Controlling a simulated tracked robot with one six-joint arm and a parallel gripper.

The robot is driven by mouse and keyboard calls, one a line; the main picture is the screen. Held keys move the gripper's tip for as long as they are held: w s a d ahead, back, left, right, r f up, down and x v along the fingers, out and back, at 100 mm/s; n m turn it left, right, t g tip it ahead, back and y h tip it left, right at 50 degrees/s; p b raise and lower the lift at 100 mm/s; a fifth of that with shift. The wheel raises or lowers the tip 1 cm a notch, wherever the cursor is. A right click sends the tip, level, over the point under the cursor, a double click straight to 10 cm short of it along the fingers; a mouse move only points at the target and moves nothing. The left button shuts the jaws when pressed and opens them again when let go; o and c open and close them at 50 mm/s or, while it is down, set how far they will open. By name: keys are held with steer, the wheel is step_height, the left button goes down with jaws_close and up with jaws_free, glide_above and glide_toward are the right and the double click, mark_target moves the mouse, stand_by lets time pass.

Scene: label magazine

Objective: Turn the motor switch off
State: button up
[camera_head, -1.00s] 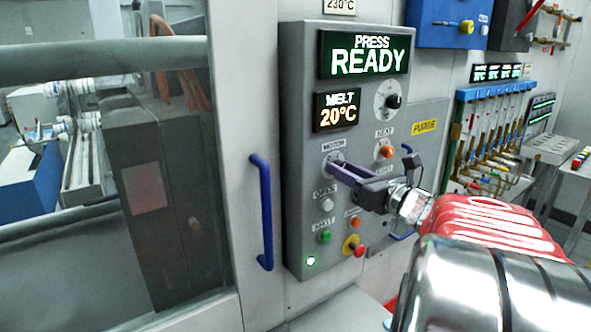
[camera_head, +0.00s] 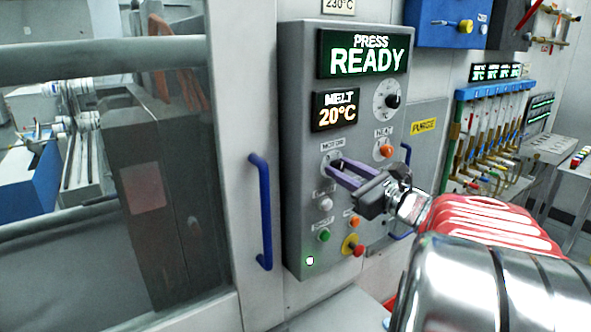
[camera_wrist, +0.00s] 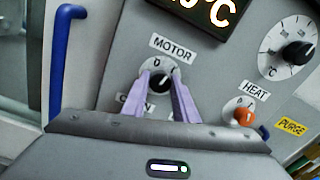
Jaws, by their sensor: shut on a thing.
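The motor switch (camera_wrist: 160,80) is a dark round knob on a pale dial, under the MOTOR label (camera_wrist: 173,48) on the grey control panel (camera_head: 300,130). My gripper (camera_wrist: 168,82) has purple fingers that reach to the knob, one on each side of it, and it is shut on the knob. In the head view my gripper (camera_head: 338,170) meets the panel below the MOTOR label, and the fingers largely hide the knob. The fingers also cover part of the dial's markings, so I cannot read the switch's position.
The orange HEAT knob (camera_wrist: 244,116) sits close to the right of my fingers. A white button (camera_head: 325,204), a green button (camera_head: 323,235) and a red button on yellow (camera_head: 353,245) lie below. A blue door handle (camera_head: 262,212) stands left of the panel.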

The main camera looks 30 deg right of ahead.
steer(key=n, duration=0.4)
steer(key=shift+n, duration=0.4)
steer(key=n, duration=0.4)
steer(key=shift+f+n, duration=0.1)
steer(key=shift+n, duration=0.3)
steer(key=shift+a, duration=0.1)
steer(key=o, duration=1.1)
steer(key=shift+c, duration=0.2)
steer(key=shift+s, duration=0.15)
steer(key=s, duration=1.3)
steer(key=shift+s+f, duration=0.2)
steer(key=shift+s, duration=0.05)
